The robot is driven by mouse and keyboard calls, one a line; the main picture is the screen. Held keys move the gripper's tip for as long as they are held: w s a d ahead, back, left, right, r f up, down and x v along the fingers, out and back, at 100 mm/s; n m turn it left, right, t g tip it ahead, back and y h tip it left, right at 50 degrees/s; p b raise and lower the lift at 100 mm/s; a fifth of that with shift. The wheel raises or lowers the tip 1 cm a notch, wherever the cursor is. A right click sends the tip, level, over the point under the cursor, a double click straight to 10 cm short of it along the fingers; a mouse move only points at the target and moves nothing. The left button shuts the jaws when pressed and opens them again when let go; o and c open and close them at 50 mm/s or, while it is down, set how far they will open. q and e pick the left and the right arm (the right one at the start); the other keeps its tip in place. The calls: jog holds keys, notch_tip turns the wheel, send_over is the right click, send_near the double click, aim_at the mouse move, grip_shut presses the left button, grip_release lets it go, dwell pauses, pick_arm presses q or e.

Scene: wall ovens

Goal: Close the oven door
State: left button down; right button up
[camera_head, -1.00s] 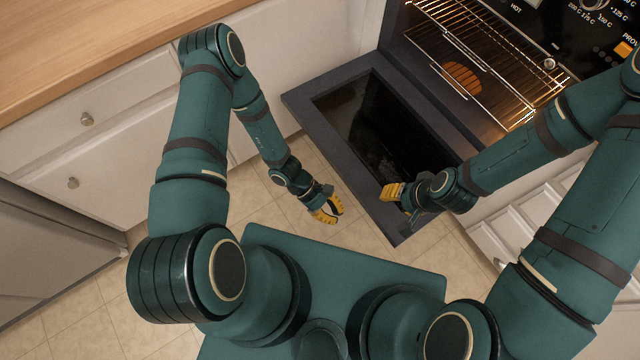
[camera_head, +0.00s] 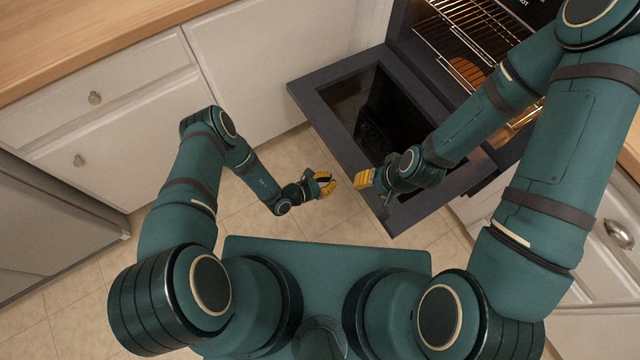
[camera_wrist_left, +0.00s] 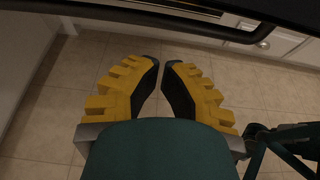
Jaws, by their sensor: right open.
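The dark oven door (camera_head: 317,98) hangs open, lowered flat in front of the lit oven cavity (camera_head: 465,40), its glass pane facing up. My left gripper (camera_head: 332,183) is beside the door's left front edge, above the floor, with nothing between its fingers. In the left wrist view its yellow fingers (camera_wrist_left: 162,64) are a little apart at the tips. A dark edge with a bar, likely the door and its handle (camera_wrist_left: 225,34), crosses the top of that view. My right gripper (camera_head: 368,188) is open and empty at the door's front edge; its forearm hides part of the door.
White cabinets with drawers (camera_head: 110,105) and a wooden counter (camera_head: 90,35) stand at the left. A grey appliance (camera_head: 50,245) is at the lower left. Tiled floor (camera_head: 250,225) is clear between the cabinets and the door. Drawers (camera_head: 590,235) stand to the right.

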pick_arm(q)
jog(key=shift+w+d+r, duration=0.65)
jog(key=shift+d, duration=0.2)
jog(key=shift+w+d+r, duration=0.6)
jog(key=shift+d, duration=0.2)
